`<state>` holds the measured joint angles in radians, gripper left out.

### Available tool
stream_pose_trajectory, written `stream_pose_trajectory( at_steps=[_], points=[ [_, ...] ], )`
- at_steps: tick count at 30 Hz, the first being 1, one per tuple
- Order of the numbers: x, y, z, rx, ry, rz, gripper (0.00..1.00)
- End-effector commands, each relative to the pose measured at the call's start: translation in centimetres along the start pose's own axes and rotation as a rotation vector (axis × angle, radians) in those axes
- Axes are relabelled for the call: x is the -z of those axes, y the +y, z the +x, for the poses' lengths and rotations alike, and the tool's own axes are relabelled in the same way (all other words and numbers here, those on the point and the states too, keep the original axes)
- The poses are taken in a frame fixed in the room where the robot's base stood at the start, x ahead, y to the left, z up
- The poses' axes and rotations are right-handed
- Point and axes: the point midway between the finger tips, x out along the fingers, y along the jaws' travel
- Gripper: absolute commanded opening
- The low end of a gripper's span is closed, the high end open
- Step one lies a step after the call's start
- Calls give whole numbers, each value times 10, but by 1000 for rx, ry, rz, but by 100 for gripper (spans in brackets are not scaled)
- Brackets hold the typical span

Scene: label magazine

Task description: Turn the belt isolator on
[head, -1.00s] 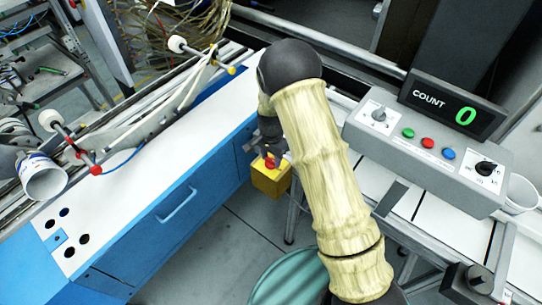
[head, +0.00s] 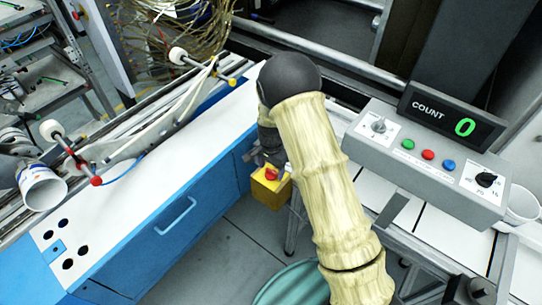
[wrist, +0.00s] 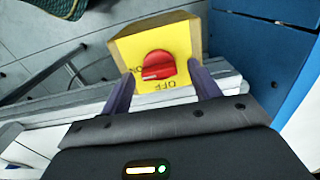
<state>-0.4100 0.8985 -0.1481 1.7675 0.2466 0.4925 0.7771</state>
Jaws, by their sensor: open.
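The belt isolator is a yellow box (head: 268,190) with a red rotary knob (head: 271,174), beside the blue cabinet in the head view. In the wrist view the yellow box (wrist: 187,36) faces me, with the red knob (wrist: 158,65) on its front. "OFF" is printed below the knob and "ON" at its left. The knob's pale bar lies roughly level, towards the left. My gripper (wrist: 160,84) is open, its two fingers on either side of the knob and a little short of it or level with it; I cannot tell whether they touch. In the head view my arm partly hides the gripper.
The blue cabinet (head: 165,232) with a white top stands left of the box. A grey control panel (head: 425,160) with buttons, dials and a count display reading 0 is at the right. A green round bin (head: 290,285) stands on the floor below.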

Motion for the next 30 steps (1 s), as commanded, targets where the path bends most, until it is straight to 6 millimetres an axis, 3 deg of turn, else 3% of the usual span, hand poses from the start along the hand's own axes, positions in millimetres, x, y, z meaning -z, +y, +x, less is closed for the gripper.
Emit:
stream_pose_trajectory(
  at_steps=[8, 24, 30],
  points=[
    [0, -1, -38, 4, 3, 0, 62],
    [0, -1, -145, 5, 3, 0, 62],
    [1, -1, -169, 3, 2, 0, 62]
  ],
)
